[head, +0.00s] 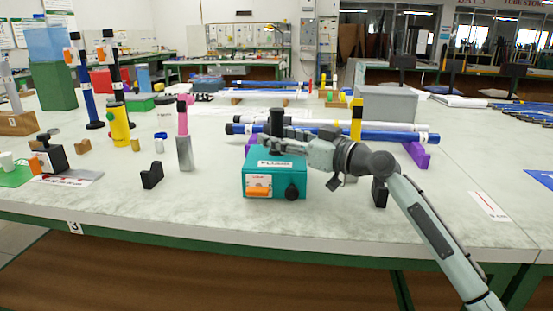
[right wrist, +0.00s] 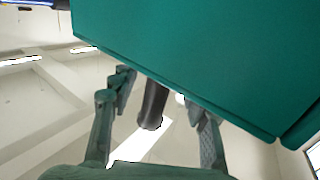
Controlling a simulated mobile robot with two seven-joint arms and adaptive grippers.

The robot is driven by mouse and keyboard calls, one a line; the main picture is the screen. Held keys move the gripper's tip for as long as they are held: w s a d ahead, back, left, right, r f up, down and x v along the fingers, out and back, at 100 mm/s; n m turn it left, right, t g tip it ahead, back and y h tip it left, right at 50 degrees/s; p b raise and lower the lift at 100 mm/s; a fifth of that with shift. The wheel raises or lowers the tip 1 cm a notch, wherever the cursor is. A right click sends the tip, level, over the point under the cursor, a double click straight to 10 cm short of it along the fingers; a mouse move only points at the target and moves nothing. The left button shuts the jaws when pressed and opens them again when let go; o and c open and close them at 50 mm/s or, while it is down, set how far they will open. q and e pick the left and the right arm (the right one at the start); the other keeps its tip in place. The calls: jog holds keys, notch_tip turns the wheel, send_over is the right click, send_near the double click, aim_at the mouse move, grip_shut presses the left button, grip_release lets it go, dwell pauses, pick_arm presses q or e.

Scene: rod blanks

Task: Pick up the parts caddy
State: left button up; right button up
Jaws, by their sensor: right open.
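The teal box (head: 262,183), which I take for the parts caddy, stands upright on the near bench. Its front has a white label, an orange-and-white tag and a black knob (head: 291,191). A black upright piece (head: 276,121) shows above its top. My right gripper (head: 278,143) reaches in from the right, just over the box top. In the right wrist view, the teal box (right wrist: 200,55) fills the upper right, and a dark cylinder (right wrist: 152,105) shows between the open fingers (right wrist: 160,110). I cannot tell whether they touch it. My left gripper is not in view.
Blue and white tubes (head: 390,135) lie on purple supports behind the box. A pink-topped grey post (head: 184,140) and a black bracket (head: 152,176) stand to its left. A grey box (head: 388,104) stands behind right. The bench's front strip is mostly clear.

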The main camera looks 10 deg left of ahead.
jog(key=shift+w, duration=0.1)
grip_shut()
jog(key=shift+r, duration=0.1)
dwell(0.4)
